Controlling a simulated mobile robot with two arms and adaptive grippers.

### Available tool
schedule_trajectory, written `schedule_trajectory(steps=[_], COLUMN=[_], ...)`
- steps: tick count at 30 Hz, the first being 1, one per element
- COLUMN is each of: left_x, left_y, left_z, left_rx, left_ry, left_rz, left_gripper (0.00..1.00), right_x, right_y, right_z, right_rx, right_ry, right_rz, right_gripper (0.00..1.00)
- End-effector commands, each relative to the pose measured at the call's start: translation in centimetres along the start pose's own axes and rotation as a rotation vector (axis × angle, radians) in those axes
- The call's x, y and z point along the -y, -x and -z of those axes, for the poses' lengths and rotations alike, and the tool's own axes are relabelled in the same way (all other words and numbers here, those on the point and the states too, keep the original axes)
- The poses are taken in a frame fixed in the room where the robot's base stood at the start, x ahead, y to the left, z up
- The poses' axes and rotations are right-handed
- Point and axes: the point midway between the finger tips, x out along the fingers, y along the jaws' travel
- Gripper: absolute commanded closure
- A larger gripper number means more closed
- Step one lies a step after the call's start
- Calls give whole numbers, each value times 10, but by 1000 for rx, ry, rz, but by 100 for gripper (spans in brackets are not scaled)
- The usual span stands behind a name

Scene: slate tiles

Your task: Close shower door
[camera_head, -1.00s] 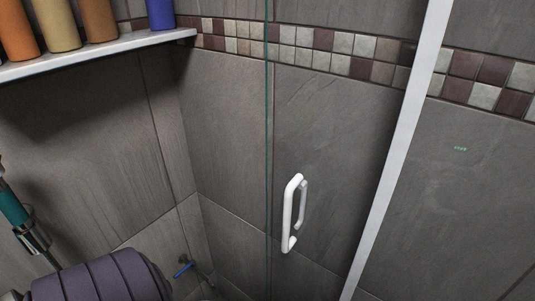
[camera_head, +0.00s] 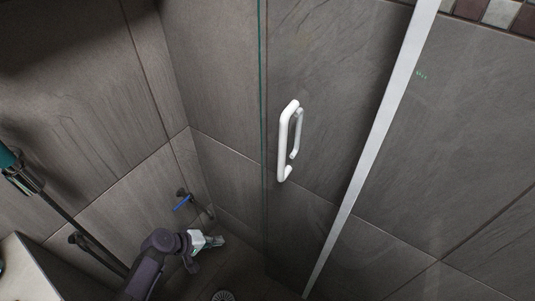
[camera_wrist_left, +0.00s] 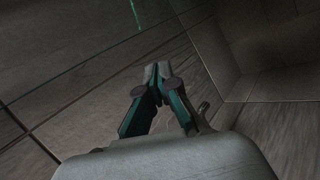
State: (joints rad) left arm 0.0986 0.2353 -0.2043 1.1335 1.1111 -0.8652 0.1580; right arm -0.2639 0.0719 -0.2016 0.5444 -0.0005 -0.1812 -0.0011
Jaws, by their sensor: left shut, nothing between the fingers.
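The shower door (camera_head: 335,85) is a clear glass panel with a green edge at its left and a pale metal strip at its right. Its white bar handle (camera_head: 284,150) sits close to the green edge. My left gripper (camera_head: 219,241) is low in the head view, left of the green edge and below the handle, apart from it. In the left wrist view its fingertips (camera_wrist_left: 156,70) are together with nothing between them. A thin green line at the top of that view may be the glass edge. My right gripper is not in view.
A blue-handled tap (camera_head: 183,203) is on the tiled wall just above my left gripper. A round drain (camera_head: 223,295) is in the floor. A pale ledge (camera_head: 30,262) and a dark rail (camera_head: 75,222) are at the left.

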Motion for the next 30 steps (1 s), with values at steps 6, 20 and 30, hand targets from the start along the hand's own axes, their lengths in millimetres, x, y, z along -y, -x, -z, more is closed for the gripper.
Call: schedule_trajectory(steps=[6,20,30], left_x=[-224,-336,-372], left_y=[109,216,179], left_z=[21,-31,-63], left_rx=[254,546,543], left_ry=[-44,-206,-204], left_rz=[-501,-768,-768], left_gripper=[100,100,100], right_x=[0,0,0], right_y=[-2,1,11], right_z=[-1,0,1], right_rx=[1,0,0], right_ry=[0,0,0], right_rz=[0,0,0], right_gripper=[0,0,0])
